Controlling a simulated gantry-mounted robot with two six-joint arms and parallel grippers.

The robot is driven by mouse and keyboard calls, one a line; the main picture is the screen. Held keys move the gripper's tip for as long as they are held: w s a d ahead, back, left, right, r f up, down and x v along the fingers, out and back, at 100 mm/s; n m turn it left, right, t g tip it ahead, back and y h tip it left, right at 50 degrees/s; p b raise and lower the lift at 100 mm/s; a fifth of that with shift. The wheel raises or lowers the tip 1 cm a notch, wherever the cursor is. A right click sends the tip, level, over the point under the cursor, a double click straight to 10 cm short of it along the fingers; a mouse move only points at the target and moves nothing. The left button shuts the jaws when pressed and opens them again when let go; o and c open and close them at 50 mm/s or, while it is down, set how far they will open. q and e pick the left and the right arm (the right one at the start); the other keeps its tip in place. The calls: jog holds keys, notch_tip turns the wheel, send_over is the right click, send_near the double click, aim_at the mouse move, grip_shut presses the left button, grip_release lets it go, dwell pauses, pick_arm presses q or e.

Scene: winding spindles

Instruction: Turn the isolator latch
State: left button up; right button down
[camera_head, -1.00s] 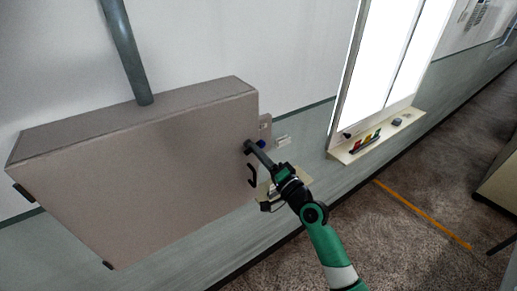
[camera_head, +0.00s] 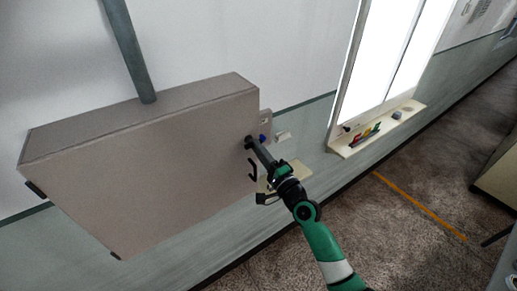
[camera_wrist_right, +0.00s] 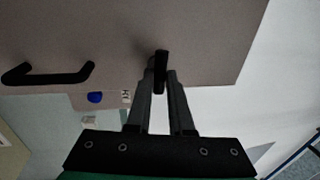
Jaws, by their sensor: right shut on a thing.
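The isolator latch (camera_wrist_right: 161,70) is a small dark upright bar on the front face of a grey-brown wall cabinet (camera_head: 140,165), near its right edge. My right gripper (camera_head: 250,143) reaches it from the lower right. In the right wrist view the two fingers of the right gripper (camera_wrist_right: 162,85) are closed on the latch from either side. In the head view the fingers hide most of the latch. My left gripper shows in neither view.
A black curved handle (camera_head: 253,170) sits on the cabinet just below the latch. A blue button (camera_head: 263,138) is on a plate beside the cabinet. A cream ledge (camera_head: 291,174) lies behind my right wrist.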

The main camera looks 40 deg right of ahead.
jog(key=c, duration=0.8)
grip_release()
jog(key=shift+s, duration=0.1)
jog(key=v, duration=1.1)
jog(key=shift+s, duration=0.15)
jog(key=shift+a, duration=0.1)
